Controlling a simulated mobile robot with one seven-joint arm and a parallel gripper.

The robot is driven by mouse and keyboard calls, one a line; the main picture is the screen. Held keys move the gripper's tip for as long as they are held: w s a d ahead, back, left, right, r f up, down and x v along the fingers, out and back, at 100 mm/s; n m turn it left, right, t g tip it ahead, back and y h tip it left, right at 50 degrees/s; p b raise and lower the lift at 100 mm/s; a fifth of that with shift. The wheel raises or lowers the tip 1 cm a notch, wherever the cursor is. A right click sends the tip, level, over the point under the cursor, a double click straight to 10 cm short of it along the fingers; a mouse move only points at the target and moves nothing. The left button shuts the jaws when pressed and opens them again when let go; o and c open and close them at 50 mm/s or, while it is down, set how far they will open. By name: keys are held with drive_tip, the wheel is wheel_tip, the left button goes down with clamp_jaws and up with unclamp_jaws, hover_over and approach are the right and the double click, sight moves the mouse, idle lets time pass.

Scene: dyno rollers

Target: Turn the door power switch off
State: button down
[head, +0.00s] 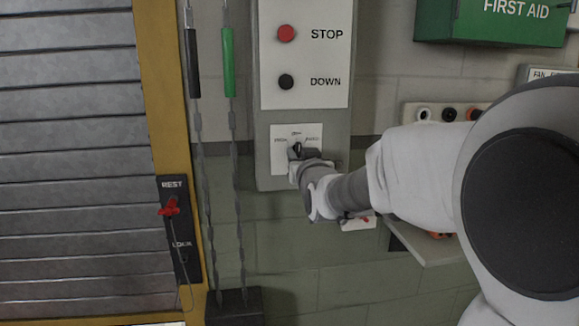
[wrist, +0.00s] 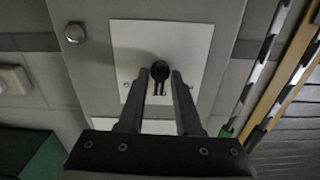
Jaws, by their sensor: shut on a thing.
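The door power switch is a small black rotary knob (head: 297,148) on a white plate (head: 280,138), low on the grey control panel (head: 262,170). In the wrist view the knob (wrist: 160,69) sits between the ends of my two fingers. My gripper (head: 299,153) reaches in from the right and is shut on the knob. It hides the lower part of the plate in the head view. The labels around the knob are too small to read surely, so I cannot tell its setting.
Above are a red STOP button (head: 287,33) and a black DOWN button (head: 286,82). Chains (head: 233,150) hang at the left beside the yellow door frame (head: 165,90). A red REST/LOCK lever (head: 170,207) is on the frame. A green first aid box (head: 490,22) is upper right.

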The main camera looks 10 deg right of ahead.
drive_tip(key=shift+r+n, duration=0.1)
drive_tip(key=shift+n, duration=0.2)
drive_tip(key=c, duration=0.9)
unclamp_jaws()
drive_tip(key=shift+s+b, duration=0.1)
drive_tip(key=shift+b, duration=0.2)
